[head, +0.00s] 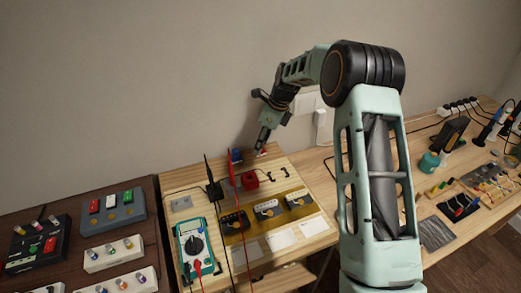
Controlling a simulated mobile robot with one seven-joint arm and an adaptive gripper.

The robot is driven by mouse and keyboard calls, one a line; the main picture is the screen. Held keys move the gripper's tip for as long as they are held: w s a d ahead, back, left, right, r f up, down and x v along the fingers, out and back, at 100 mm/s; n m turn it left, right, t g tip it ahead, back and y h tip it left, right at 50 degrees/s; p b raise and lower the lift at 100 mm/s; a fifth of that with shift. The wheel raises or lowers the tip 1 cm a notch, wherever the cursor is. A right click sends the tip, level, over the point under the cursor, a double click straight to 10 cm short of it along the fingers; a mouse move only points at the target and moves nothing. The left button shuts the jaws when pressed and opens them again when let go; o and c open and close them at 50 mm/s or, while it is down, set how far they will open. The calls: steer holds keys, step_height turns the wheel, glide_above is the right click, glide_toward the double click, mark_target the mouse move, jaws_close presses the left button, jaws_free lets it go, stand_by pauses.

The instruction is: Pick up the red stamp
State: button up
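My arm reaches to the back of the light wooden table (183,180). My gripper (262,146) points down there, close to the wall. A small red thing with a pale lower part (262,153), perhaps the red stamp, shows right at the fingertips. Whether the fingers are around it or just above it is too small to tell. A blue stamp-like thing (236,156) stands just left of it. A red block (250,180) with a dark opening sits nearer, below my gripper.
A teal multimeter (194,248) with leads lies at the front left. Black and red cables rise close left of my gripper. A dark table (75,257) with pedals is at left; a cluttered bench (440,205) is at right.

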steer(key=shift+a+f, duration=0.2)
steer(key=shift+f, duration=0.25)
jaws_close()
steer(key=shift+w, duration=0.1)
